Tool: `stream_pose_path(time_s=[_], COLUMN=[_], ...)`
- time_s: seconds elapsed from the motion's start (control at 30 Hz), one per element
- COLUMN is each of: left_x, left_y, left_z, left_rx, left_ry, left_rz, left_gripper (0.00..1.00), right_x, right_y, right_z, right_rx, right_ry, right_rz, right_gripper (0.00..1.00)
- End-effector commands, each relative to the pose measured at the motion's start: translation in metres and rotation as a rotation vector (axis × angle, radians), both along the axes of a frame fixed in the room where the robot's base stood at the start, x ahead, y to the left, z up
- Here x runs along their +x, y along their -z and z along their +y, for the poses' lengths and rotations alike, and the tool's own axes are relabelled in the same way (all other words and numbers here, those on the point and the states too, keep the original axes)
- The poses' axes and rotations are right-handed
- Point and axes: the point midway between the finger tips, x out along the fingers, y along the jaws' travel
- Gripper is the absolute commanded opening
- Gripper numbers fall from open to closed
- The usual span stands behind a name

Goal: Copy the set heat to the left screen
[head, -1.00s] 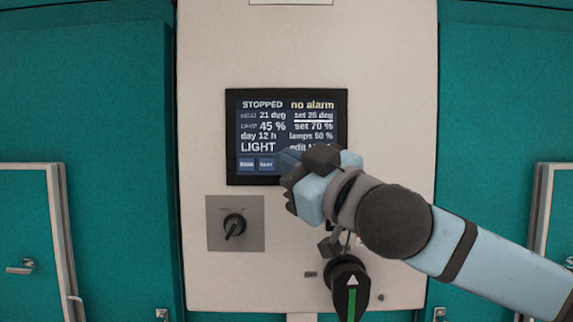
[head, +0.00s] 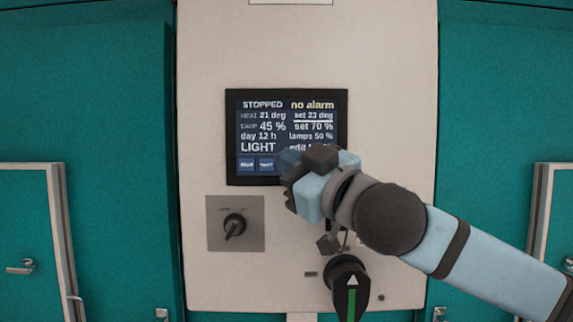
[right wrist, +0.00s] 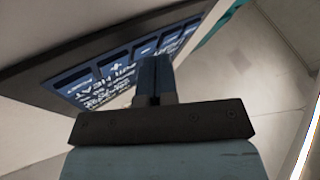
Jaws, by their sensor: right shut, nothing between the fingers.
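One dark screen (head: 262,128) is in view, in a black frame on a pale panel. It reads STOPPED, no alarm, 21 deg, and an underlined line "set 23 deg" (head: 313,116). Below are 45 %, set 70 %, day 12 h, lamps 50 % and LIGHT. Blue on-screen buttons (head: 256,164) run along its bottom; those on the right are hidden behind my gripper. My right gripper (head: 286,160) is shut and empty, its tips at the screen's lower right. In the right wrist view its fingers (right wrist: 153,75) are at the button row; contact is unclear. My left gripper is out of view.
A grey plate with a black rotary knob (head: 234,224) is below the screen. A large black handle with a green stripe and white arrow (head: 349,287) is lower right, under my arm. Teal walls with pale-framed doors (head: 30,235) stand either side.

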Motion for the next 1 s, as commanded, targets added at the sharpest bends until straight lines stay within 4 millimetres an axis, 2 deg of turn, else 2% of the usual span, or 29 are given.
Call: stream_pose_path(time_s=[0.43,0.77,1.0], left_x=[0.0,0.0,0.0], left_y=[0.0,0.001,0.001], left_z=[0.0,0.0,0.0], left_rx=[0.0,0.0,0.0], left_ry=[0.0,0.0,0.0], left_rz=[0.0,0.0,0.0], left_gripper=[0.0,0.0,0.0], right_x=[0.001,-0.012,-0.013], right_y=[0.0,0.001,0.0], right_z=[0.0,0.0,0.0], right_rx=[-0.001,0.0,-0.001], right_ry=[0.0,0.0,0.0], right_rz=[0.001,0.0,-0.001], right_gripper=[0.0,0.0,0.0])
